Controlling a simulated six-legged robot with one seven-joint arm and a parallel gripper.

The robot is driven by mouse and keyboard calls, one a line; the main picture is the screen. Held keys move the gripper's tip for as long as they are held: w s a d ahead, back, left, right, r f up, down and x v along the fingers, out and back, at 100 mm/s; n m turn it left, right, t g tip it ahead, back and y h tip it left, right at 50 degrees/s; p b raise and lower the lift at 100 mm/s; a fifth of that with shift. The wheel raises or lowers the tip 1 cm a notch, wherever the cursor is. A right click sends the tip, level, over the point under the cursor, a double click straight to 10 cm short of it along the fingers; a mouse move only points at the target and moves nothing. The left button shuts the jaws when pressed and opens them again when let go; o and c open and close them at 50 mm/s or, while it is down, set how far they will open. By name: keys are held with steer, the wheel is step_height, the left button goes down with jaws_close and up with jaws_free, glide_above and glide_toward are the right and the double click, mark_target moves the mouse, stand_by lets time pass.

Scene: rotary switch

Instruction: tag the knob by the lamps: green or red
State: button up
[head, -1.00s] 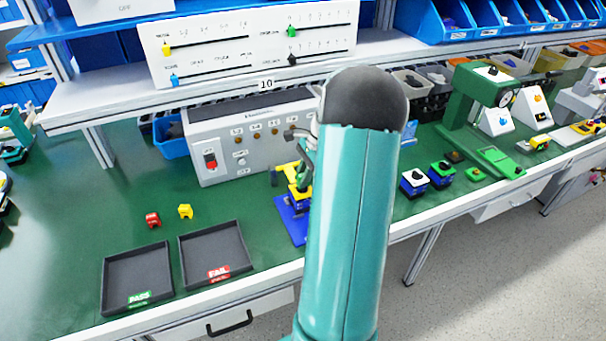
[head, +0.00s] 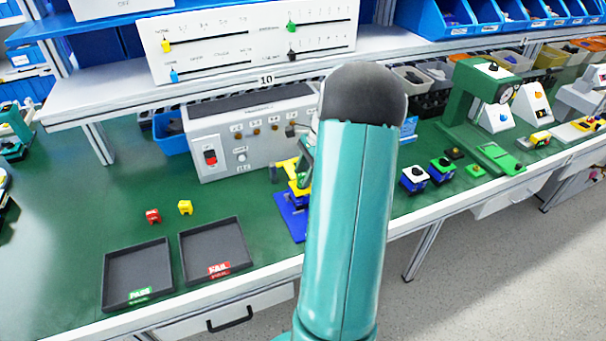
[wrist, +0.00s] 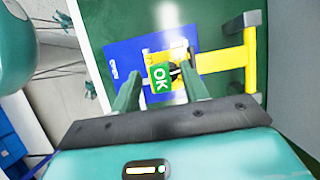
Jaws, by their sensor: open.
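My gripper (wrist: 162,72) is open in the wrist view, one green finger on each side of a green OK tag (wrist: 159,79). The tag sits at the yellow-and-blue fixture, with gaps to both fingers. The knob under or beside the tag is mostly hidden; a small dark part shows at the tag's right. The fixture's blue base (wrist: 125,57) also shows in the head view (head: 291,222), partly behind my arm. The grey test box (head: 215,172) behind it has a row of small brownish lamps (head: 256,130); none is clearly lit.
The PASS tray (head: 136,270) and FAIL tray (head: 214,252) are empty at the front left. A red piece (head: 153,216) and a yellow piece (head: 185,207) lie behind them. A shelf (head: 120,108) overhangs the bench. Small switches (head: 414,179) and a green press (head: 468,95) stand right.

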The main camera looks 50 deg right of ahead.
steer(key=v, duration=1.3)
step_height(320, 180, up, 9)
stand_by(0.5)
stand_by(0.5)
steer(key=w+a+r+n+h, duration=0.1)
steer(key=w+a+r+n, duration=0.3)
steer(key=a, duration=0.8)
steer(key=w+a+n+h, duration=0.15)
steer(key=a+n, duration=0.45)
steer(key=a, duration=0.6)
steer(key=s+a+f+n+t, duration=0.1)
steer(key=s+a+f+n, duration=0.1)
steer(key=a, duration=0.5)
steer(key=s+a+f+n+t+h, duration=0.1)
steer(key=s+a+f+n, duration=0.1)
steer(key=s+a+n, duration=0.3)
steer(key=s+a+f+n+t, duration=0.1)
steer(key=s+a+f+n, duration=0.1)
steer(key=a+n, duration=0.5)
steer(key=s+a, duration=0.1)
steer(key=a, duration=0.1)
steer(key=shift+s+a+f, duration=0.25)
steer(key=shift+s+f, duration=0.1)
steer(key=shift+s, duration=0.05)
